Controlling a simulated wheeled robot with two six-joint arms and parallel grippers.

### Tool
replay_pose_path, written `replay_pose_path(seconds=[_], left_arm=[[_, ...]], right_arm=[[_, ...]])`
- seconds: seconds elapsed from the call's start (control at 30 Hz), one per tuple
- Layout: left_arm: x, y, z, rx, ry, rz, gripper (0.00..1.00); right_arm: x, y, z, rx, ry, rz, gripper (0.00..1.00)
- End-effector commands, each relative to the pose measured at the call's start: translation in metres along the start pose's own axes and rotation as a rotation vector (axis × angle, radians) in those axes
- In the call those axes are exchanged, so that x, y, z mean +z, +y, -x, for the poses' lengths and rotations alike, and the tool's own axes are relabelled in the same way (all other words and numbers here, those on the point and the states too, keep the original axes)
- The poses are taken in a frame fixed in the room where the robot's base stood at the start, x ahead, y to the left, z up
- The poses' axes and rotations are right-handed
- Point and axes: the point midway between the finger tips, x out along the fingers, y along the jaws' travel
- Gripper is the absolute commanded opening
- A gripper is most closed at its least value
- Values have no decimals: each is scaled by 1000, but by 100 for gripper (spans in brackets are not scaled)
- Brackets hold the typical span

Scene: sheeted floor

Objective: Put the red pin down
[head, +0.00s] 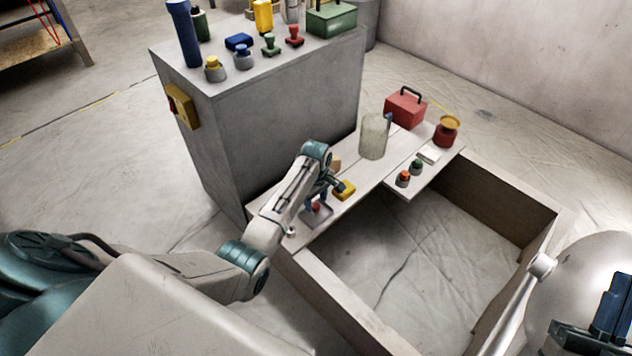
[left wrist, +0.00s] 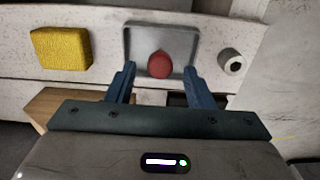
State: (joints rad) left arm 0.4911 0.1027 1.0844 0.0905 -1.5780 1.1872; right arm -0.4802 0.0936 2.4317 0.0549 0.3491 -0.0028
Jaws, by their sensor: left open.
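The red pin (left wrist: 159,65) shows as a round red top in a shallow grey tray (left wrist: 185,36) in the left wrist view. In the head view the red pin (head: 316,206) is small, by the tray (head: 325,215) at the near end of the plank shelf. My left gripper (left wrist: 157,76) is open, with its blue fingers apart on either side of the pin and a gap at each side. In the head view the left gripper (head: 317,196) is right over the tray. My right gripper (head: 610,312) is at the lower right edge, its opening unclear.
A yellow block (left wrist: 61,48) and a small grey cylinder (left wrist: 231,61) flank the tray. Further along the shelf are a clear jar (head: 373,138), a red toolbox (head: 405,108) and small knobs. A tall grey cabinet (head: 285,110) stands behind. The framed floor opening (head: 410,250) is empty.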

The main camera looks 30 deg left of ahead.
Motion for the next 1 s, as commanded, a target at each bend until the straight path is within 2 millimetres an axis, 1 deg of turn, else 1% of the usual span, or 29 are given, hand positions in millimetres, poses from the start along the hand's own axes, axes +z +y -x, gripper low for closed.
replay_pose_path(seconds=[0.03, 0.17, 0.27, 0.4, 0.5, 0.63, 0.7, 0.83, 0.93, 1.0], left_arm=[[0, 0, 10, 3, 1, 0, 48], [0, 1, 28, 3, 1, 0, 48], [0, 0, 42, 3, 1, 0, 48], [0, 1, 62, 3, 1, 0, 48], [0, 0, 75, 2, 1, 0, 48], [0, 0, 90, 2, 1, 1, 48], [0, 0, 95, 2, 1, 1, 48], [0, 0, 99, 3, 1, -3, 48], [4, -5, 92, 37, 14, -39, 48], [10, -12, 81, 94, 38, -99, 48]], right_arm=[[8, 0, 2, 4, -64, -7, 0], [35, 0, 13, 13, -233, -29, 0], [54, -1, 25, 18, -361, -45, 0], [78, -3, 46, 23, -540, -70, 0], [92, -5, 62, 25, -655, -86, 0], [106, -8, 82, 26, -773, -103, 0], [110, -9, 90, 26, -818, -110, 0], [115, -11, 99, 26, -866, -117, 0], [116, -11, 101, 25, -879, -119, 0], [117, -11, 102, 25, -881, -119, 0]])
